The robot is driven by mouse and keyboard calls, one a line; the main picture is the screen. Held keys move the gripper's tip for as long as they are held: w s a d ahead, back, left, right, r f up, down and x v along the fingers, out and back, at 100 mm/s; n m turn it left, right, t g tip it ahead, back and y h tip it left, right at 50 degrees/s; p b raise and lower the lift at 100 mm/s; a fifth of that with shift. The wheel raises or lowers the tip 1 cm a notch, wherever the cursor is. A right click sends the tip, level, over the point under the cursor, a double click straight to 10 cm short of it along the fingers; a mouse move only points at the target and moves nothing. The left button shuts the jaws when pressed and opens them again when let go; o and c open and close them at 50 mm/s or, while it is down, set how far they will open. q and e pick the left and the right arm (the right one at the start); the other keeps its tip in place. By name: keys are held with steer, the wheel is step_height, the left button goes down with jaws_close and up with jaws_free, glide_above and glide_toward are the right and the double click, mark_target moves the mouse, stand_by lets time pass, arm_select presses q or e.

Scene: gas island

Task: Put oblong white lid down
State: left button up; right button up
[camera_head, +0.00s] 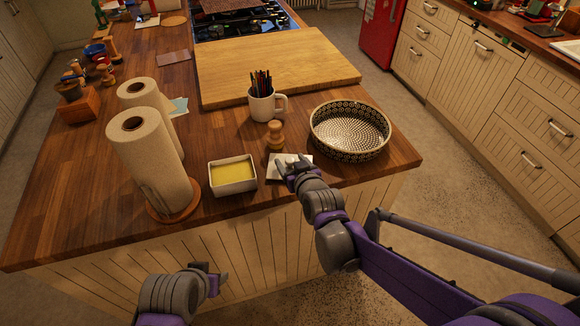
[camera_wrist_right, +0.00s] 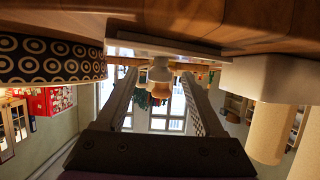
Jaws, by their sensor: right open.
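The oblong white lid (camera_head: 274,174) lies flat on the wooden island top near its front edge, just right of the white dish with yellow content (camera_head: 232,175). My right gripper (camera_head: 287,164) is open over the lid and hides part of it. In the right wrist view, which is upside down, the lid (camera_wrist_right: 165,47) rests on the wood, and its pale knob (camera_wrist_right: 160,73) shows between the spread fingers. I cannot tell whether the fingers touch the knob. My left gripper (camera_head: 215,281) hangs low in front of the island, with no object visible in it; its opening is unclear.
A wooden shaker (camera_head: 276,137) stands just behind the lid. A patterned round dish (camera_head: 349,130) is to the right, a mug with pencils (camera_head: 263,104) behind. Two paper rolls (camera_head: 150,155) stand left. A big wooden board (camera_head: 275,65) lies farther back.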

steer(key=shift+w+a+f, duration=0.2)
steer(key=shift+w+f, duration=0.05)
steer(key=shift+w, duration=0.4)
jaws_close()
